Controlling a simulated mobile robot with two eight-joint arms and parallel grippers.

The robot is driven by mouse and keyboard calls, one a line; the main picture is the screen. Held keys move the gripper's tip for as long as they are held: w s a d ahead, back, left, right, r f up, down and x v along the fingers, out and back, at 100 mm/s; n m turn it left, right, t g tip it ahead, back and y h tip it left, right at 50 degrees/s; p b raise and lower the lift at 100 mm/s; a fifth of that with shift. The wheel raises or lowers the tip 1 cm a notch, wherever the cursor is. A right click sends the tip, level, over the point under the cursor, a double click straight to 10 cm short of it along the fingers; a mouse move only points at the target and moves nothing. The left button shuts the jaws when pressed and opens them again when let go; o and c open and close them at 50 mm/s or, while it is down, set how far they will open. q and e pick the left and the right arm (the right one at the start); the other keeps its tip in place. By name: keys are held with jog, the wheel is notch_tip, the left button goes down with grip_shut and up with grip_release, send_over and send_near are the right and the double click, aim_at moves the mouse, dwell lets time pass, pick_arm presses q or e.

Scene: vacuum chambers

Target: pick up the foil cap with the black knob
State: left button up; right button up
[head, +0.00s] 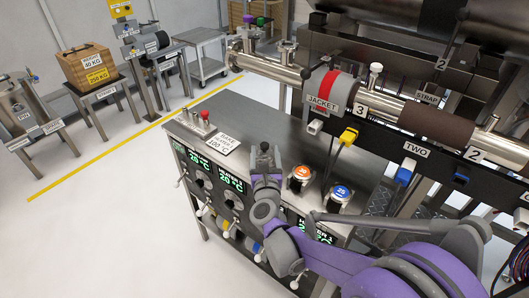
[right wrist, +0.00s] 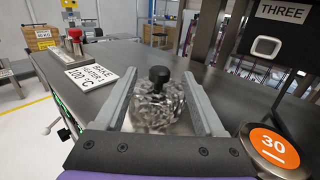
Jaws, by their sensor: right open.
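The foil cap (right wrist: 158,108) is a crumpled silver lump with an upright black knob (right wrist: 159,75) on top. In the right wrist view it stands on the dark bench top between the two grey fingers of my right gripper (right wrist: 158,82). The fingers are spread, one on each side, with a gap visible at least on the left. In the head view my right gripper (head: 265,160) is over the bench and hides most of the cap; a dark knob (head: 264,147) shows at its tips. My left gripper is not in view.
The bench top (head: 255,122) has free room behind the cap. A bake heater sign (head: 222,143) and a red-knobbed item (head: 205,117) lie to the left. An orange-topped 30 item (head: 301,172) and a blue-topped 25 item (head: 341,191) stand right. A steel pipe (head: 280,70) runs above.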

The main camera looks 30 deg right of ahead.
jog(key=shift+w+d, duration=0.3)
jog(key=shift+w, duration=0.2)
grip_shut()
jog(key=shift+r, duration=0.1)
